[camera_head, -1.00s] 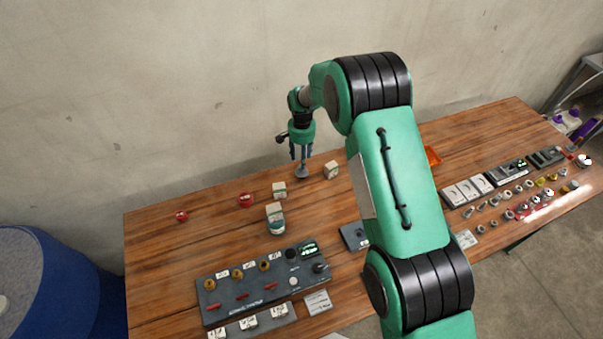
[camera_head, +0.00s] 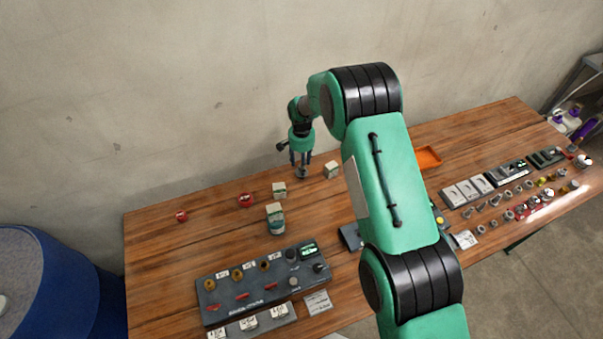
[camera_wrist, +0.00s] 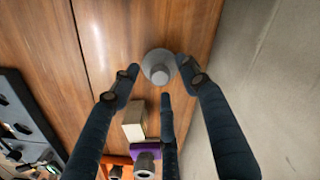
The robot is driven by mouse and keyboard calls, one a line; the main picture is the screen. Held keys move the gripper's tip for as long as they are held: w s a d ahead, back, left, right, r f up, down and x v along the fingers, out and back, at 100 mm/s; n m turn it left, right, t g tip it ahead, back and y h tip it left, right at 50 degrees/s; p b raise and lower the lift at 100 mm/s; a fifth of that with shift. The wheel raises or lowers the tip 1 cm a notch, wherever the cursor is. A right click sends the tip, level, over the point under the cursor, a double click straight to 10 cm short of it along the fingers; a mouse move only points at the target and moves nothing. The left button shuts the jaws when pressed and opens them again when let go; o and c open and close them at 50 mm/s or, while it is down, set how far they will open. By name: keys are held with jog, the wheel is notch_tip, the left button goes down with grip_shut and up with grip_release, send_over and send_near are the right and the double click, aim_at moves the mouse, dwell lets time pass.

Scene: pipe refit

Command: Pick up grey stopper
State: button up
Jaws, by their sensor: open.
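The grey stopper (camera_wrist: 158,68) is a round grey piece with a smaller raised knob, standing on the wooden table in the wrist view. In the head view the grey stopper (camera_head: 302,174) shows as a small grey shape below my gripper. My gripper (camera_wrist: 158,82) is open, with its dark fingers spread around the stopper on several sides. The fingertips look close to it, but I cannot tell whether they touch. In the head view my gripper (camera_head: 301,163) points down near the table's back edge.
A dark control panel (camera_head: 262,283) is at the front. The wall is close behind.

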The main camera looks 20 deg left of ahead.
jog(key=shift+f, duration=1.35)
jog(key=shift+c, duration=0.6)
grip_shut()
